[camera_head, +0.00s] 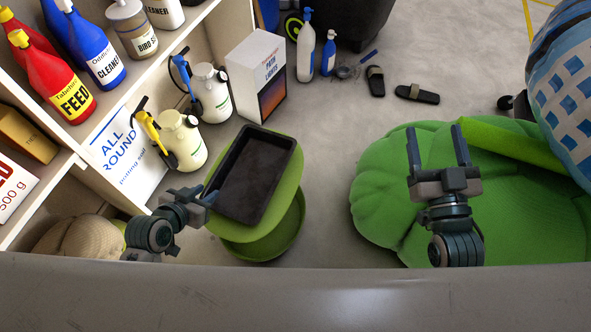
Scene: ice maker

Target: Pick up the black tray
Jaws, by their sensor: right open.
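The black tray (252,172) is a shallow rectangle with a raised rim. It lies tilted in the picture on top of a round green stool or tub (287,192). My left gripper (210,196) is at the tray's lower left edge, its fingertips at or very close to the rim. Its fingers are small and partly hidden, so I cannot tell whether they are apart or closed on the rim. My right gripper (438,148) is open and empty, far to the right of the tray, above a green beanbag-like cushion (390,190).
A shelf (85,150) with bottles stands at the left. Two pump sprayers (183,142) (213,95) and a white box (257,72) stand beyond the tray. Slippers (417,94) lie on the floor. Bare floor (325,150) separates the tray and cushion.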

